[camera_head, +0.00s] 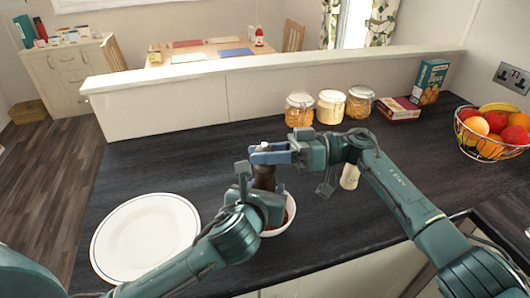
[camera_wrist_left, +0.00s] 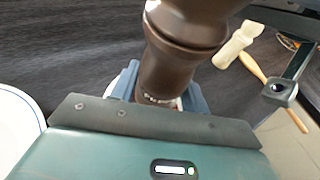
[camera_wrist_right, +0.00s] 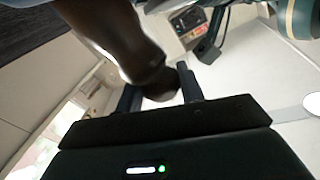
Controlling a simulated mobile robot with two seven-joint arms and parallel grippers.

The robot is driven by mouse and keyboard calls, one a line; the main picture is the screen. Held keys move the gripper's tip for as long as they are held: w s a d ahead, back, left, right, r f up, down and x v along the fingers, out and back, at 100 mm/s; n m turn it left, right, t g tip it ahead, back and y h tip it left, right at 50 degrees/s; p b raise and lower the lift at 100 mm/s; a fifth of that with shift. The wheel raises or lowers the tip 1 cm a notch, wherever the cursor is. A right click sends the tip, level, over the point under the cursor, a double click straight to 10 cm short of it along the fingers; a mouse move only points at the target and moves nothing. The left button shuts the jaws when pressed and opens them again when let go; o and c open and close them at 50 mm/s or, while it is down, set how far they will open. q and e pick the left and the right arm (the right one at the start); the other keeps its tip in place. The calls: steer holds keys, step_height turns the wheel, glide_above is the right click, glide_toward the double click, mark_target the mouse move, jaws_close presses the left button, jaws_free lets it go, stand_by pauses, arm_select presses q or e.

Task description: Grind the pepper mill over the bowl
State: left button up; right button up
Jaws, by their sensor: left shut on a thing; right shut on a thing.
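The dark brown pepper mill (camera_head: 264,178) stands roughly upright above the white bowl (camera_head: 291,213), which has something red inside. My left gripper (camera_head: 262,194) is shut around the mill's lower body; the left wrist view shows the mill (camera_wrist_left: 175,65) between its blue fingers. My right gripper (camera_head: 268,153) reaches in from the right and is shut on the mill's top. In the right wrist view the mill's rounded head (camera_wrist_right: 160,84) sits between the fingers. The left gripper and arm hide much of the bowl and the mill's lower end.
A white plate (camera_head: 145,238) lies at left. A pale shaker-like item (camera_head: 349,177) stands right of the bowl. Glass jars (camera_head: 330,107), boxes (camera_head: 429,80) and a wire fruit basket (camera_head: 492,134) are along the back and right. Dark worktop is clear between plate and jars.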

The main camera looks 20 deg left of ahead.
steer(key=shift+w+m+t, duration=0.1)
steer(key=shift+m+t, duration=0.2)
steer(key=m+t, duration=0.2)
steer(key=t, duration=0.1)
steer(key=m+t+y, duration=0.1)
steer(key=m+t, duration=0.1)
steer(key=t, duration=0.1)
steer(key=shift+d+f+y, duration=0.1)
steer(key=shift+y, duration=0.2)
steer(key=m+t, duration=0.1)
steer(key=t, duration=0.1)
steer(key=m+t, duration=0.1)
steer(key=t, duration=0.1)
steer(key=m+t, duration=0.2)
steer(key=t, duration=0.1)
steer(key=shift+s+a+r+h, duration=0.2)
steer(key=shift+r+h, duration=0.05)
steer(key=shift+h, duration=0.15)
steer(key=shift+m+t, duration=0.3)
steer(key=shift+d+f+t+h, duration=0.1)
steer(key=shift+t+h, duration=0.2)
steer(key=shift+h, duration=0.1)
steer(key=o, duration=1)
steer(key=shift+w, duration=0.1)
